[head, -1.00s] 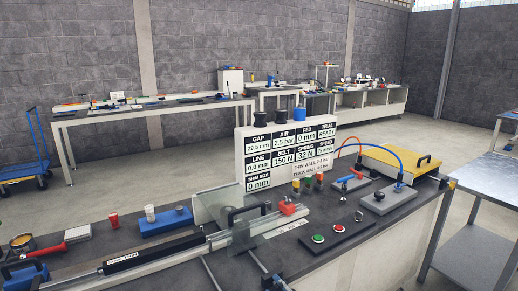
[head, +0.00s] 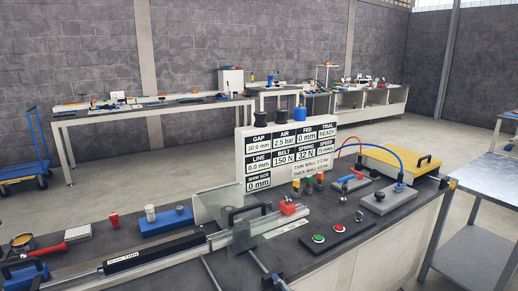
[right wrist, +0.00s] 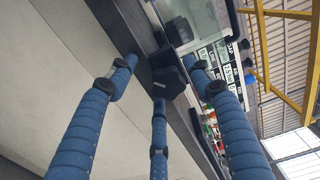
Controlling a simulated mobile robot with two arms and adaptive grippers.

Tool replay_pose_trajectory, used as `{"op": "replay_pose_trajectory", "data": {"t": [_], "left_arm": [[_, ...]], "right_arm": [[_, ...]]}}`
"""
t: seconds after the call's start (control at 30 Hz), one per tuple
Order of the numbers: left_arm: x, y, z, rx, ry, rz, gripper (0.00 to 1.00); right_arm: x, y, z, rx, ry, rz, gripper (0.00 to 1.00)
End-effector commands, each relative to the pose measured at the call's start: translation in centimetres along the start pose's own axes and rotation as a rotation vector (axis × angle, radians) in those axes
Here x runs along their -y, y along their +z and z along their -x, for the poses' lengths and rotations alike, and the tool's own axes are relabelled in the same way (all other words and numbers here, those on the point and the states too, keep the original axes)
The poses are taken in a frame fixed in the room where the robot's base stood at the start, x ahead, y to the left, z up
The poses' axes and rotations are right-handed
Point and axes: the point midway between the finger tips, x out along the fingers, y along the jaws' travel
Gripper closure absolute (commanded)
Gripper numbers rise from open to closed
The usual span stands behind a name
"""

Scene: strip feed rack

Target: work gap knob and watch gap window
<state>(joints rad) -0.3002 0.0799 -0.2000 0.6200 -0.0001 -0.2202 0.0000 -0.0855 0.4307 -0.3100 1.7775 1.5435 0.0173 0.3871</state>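The gap window (head: 259,147) is the top left cell of the white display panel (head: 240,175); it appears to read 30.0 mm. In the right wrist view, the blue jointed fingers of my right gripper (right wrist: 160,80) surround a black faceted knob (right wrist: 170,83) on the bench front. The fingers stand apart, and the knob lies between their tips. I cannot tell whether they press on it. The knob and my right gripper do not show in the head view. My left gripper is in neither view.
A clear guard plate (head: 247,228) stands by the rail (head: 170,252). Green and red buttons (head: 318,239), a blue block (head: 167,222) and a yellow box (head: 395,160) occupy the bench top (head: 345,238). A metal table (head: 490,190) stands at the right.

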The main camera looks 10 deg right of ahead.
Motion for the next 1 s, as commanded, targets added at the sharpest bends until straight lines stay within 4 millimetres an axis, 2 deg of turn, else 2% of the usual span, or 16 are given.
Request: {"op": "replay_pose_trajectory", "data": {"t": [0.27, 0.63, 0.8, 1.0], "left_arm": [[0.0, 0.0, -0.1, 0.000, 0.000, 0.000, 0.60], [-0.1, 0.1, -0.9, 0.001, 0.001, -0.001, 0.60], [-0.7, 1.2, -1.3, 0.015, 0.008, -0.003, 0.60], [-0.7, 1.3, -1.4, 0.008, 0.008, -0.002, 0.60]], "right_arm": [[0.3, -0.3, 0.1, -0.005, -0.006, 0.003, 0.49], [0.2, -0.3, 3.7, -0.007, -0.007, 0.003, 0.49], [0.3, -0.4, 5.2, -0.007, -0.008, 0.004, 0.49], [0.5, -0.3, 5.9, -0.007, -0.010, 0.003, 0.49]]}}
